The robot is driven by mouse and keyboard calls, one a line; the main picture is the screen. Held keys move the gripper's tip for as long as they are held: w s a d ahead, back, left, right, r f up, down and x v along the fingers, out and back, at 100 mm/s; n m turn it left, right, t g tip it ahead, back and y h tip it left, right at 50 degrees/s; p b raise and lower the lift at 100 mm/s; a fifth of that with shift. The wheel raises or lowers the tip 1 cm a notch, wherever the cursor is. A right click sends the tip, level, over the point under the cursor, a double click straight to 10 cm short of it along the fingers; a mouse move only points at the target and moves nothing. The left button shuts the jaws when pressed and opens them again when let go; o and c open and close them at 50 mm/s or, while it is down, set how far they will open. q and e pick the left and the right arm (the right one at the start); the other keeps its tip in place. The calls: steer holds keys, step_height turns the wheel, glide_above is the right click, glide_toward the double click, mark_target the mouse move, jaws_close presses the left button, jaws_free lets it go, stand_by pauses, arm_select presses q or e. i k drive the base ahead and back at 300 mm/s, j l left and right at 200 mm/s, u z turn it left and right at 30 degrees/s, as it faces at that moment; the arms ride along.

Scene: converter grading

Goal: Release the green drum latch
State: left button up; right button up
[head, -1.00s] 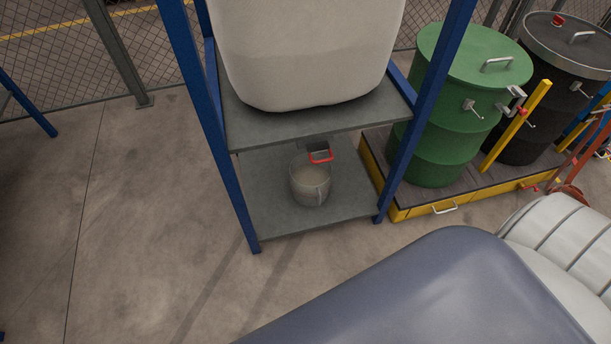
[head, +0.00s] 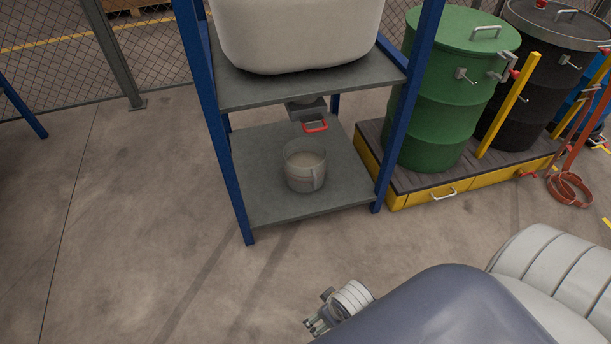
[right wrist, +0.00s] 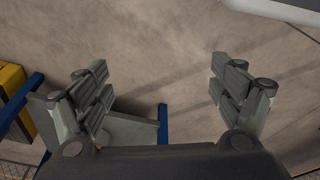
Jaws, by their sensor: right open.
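The green drum (head: 446,90) stands upright on a yellow-edged pallet platform at the right of the head view. A metal latch (head: 503,68) sits on its right side near the lid rim, and a small silver handle (head: 466,75) is on its front. My right gripper (head: 318,321) shows low in the head view, over the floor and well apart from the drum. In the right wrist view its fingers (right wrist: 160,85) are spread with nothing between them. The drum does not show clearly in that view. My left gripper is not in view.
A blue-framed rack with grey shelves (head: 262,180) holds a white tank (head: 300,35) and a jug (head: 305,167). A black drum (head: 540,75) stands behind the green one. A yellow post (head: 508,105) rises beside the green drum. Open floor (head: 150,210) lies left.

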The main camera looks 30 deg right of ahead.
mark_target(514, 74)
steer(key=z, duration=2.1)
